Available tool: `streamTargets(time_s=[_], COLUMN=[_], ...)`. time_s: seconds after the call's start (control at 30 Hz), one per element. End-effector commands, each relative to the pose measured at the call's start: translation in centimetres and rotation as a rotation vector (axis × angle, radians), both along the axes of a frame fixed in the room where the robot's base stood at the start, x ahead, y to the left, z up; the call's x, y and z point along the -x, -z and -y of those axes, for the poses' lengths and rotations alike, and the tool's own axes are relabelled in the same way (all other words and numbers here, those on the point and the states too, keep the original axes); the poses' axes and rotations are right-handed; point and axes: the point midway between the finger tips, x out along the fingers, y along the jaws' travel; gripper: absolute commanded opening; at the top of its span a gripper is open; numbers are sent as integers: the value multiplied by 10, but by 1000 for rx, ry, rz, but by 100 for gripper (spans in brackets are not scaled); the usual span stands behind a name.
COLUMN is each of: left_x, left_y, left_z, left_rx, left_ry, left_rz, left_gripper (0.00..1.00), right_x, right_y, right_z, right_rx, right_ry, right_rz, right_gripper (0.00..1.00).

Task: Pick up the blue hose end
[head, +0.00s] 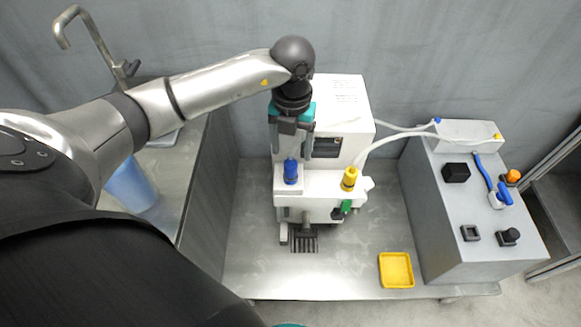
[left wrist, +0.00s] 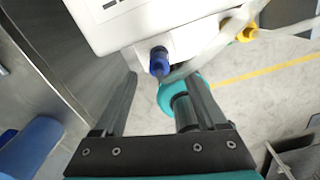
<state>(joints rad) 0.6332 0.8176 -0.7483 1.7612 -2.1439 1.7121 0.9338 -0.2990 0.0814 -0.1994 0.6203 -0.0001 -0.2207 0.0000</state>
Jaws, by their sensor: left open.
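The blue hose end (head: 291,172) stands upright in the white machine's (head: 335,205) front block, in the middle of the head view. In the left wrist view, the blue hose end (left wrist: 159,62) shows just beyond and between the fingertips. My left gripper (head: 292,151) is open and points down just above and behind it. Its two fingers (left wrist: 161,78) are apart with nothing held between them. A teal sliver at the bottom edge of the head view looks like part of my right gripper (head: 290,325); its fingers are not visible.
A yellow hose end (head: 350,178) with a pale hose stands right of the blue one. A yellow tray (head: 396,270) lies on the metal table (head: 340,275). A grey control box (head: 465,225) stands at the right. A blue cup (head: 130,186) is on the left counter.

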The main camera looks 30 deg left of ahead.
Motion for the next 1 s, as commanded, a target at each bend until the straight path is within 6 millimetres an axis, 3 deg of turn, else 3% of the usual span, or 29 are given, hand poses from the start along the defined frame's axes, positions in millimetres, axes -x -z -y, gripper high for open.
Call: streamTargets(time_s=[0.27, 0.6, 0.8, 1.0], left_x=[1, 2, 1, 1], left_y=[18, 63, 63, 63], left_z=[0, -1, -1, -1], left_rx=[1, 2, 2, 2], left_ry=[0, 1, 2, 2], left_rz=[-1, 0, 2, 2], left_gripper=[74, 74, 74, 54], right_x=[0, 0, 0, 1], right_y=[3, 13, 12, 12], right_z=[-3, -3, -3, -3], right_rx=[-3, -4, -4, -4], right_ry=[0, 0, 0, 0], right_rz=[0, 0, 0, 0], right_gripper=[0, 0, 0, 0])
